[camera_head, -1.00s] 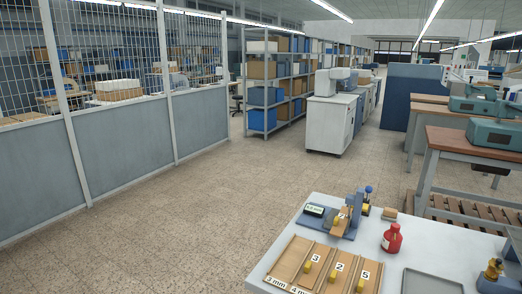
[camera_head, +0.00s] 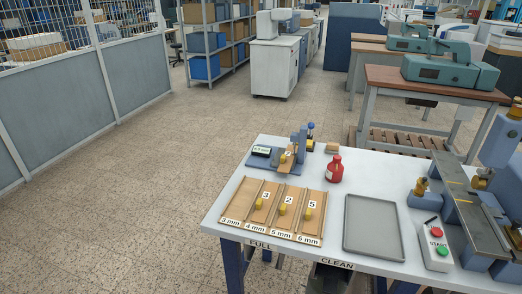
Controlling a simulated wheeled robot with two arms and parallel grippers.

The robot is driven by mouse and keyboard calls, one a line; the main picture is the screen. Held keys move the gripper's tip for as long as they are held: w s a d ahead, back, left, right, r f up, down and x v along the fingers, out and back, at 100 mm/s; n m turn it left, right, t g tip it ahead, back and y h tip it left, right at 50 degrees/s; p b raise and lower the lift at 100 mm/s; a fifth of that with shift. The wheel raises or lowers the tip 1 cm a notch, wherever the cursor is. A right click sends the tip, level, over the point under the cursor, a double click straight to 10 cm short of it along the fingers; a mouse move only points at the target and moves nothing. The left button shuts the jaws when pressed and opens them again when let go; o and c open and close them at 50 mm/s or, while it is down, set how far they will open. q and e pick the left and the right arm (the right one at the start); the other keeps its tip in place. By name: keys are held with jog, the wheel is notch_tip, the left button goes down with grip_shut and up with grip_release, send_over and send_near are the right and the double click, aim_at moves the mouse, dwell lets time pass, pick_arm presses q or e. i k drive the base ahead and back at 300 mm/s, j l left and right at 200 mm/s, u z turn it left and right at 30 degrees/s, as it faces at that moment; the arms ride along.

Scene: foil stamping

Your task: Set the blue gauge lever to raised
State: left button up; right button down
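The blue gauge (camera_head: 301,140) stands at the back left of the white table, with a small display (camera_head: 261,151) on its base. A lever with a dark blue knob (camera_head: 311,126) rises at its right side; whether it is raised or lowered is too small to tell. A wooden piece with a yellow knob and a number label (camera_head: 287,158) sits at the gauge, under or beside its post. Neither of my grippers is in view.
A wooden rack (camera_head: 272,208) with several slots and numbered, yellow-knobbed pieces lies in front of the gauge. A red bottle (camera_head: 334,169), grey tray (camera_head: 373,224), and press with a START box (camera_head: 436,245) stand to the right. Bare floor lies left.

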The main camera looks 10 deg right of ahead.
aim_at(311, 125)
jog(key=z, duration=0.4)
jog(key=j+z, duration=0.25)
jog(key=z, duration=0.2)
jog(key=j+z, duration=0.3)
jog(key=z, duration=0.15)
jog(key=j+z, duration=0.3)
jog(key=z, duration=0.15)
jog(key=k+j+z, duration=0.1)
jog(key=j, duration=0.3)
jog(key=k+j+z, duration=0.1)
jog(key=j, duration=0.3)
jog(key=k+j+z, duration=0.1)
jog(key=j, duration=0.25)
jog(key=k+j, duration=0.15)
jog(key=j, duration=0.25)
jog(key=i, duration=0.5)
jog(key=i+j, duration=0.1)
jog(key=i, duration=0.4)
jog(key=z, duration=0.05)
